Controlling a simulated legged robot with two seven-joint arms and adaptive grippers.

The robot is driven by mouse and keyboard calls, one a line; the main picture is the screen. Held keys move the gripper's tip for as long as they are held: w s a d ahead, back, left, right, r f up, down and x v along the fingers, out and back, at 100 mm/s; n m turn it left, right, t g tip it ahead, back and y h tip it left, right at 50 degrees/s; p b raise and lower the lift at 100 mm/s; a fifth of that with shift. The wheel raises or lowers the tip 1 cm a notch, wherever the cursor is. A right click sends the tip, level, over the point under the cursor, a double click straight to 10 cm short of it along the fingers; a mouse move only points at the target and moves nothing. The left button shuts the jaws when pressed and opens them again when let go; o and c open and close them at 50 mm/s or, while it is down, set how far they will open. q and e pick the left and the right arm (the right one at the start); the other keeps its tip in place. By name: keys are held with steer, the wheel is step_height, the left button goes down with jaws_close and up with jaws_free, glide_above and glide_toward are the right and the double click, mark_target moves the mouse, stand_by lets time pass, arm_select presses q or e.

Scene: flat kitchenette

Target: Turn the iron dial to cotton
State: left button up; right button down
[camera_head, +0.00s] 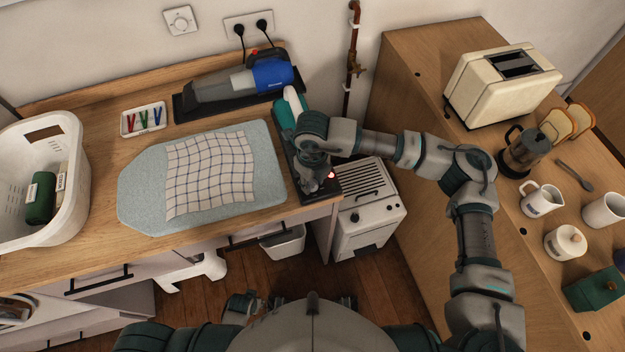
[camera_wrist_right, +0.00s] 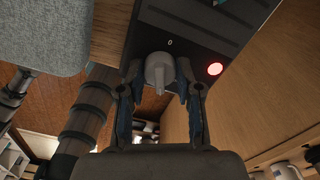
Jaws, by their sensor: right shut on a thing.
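The iron (camera_head: 290,108), teal and white, rests on a dark base (camera_head: 328,191) at the right end of the wooden counter. In the right wrist view, a grey dial (camera_wrist_right: 160,70) sits on this dark base (camera_wrist_right: 196,22). A "0" is printed above the dial, and its narrow end points down in the picture. A red light (camera_wrist_right: 215,69) glows to its right. My right gripper (camera_wrist_right: 159,78) is shut on the dial, one finger on each side. In the head view my right gripper (camera_head: 317,182) hides the dial.
An ironing pad (camera_head: 135,190) with a checked cloth (camera_head: 212,172) lies left of the iron. A handheld vacuum (camera_head: 270,75) stands behind. A laundry basket (camera_head: 72,130) is at left. A side counter with a toaster (camera_head: 490,85) and several kitchen items is at right.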

steer(key=shift+m, duration=2.4)
steer(key=shift+w, duration=0.1)
steer(key=c, duration=0.8)
jaws_free()
steer(key=shift+o, duration=0.2)
steer(key=shift+a, duration=0.1)
steer(key=shift+r, duration=0.15)
step_height(320, 180, up, 12)
steer(key=shift+f, duration=0.2)
steer(key=shift+w, duration=0.1)
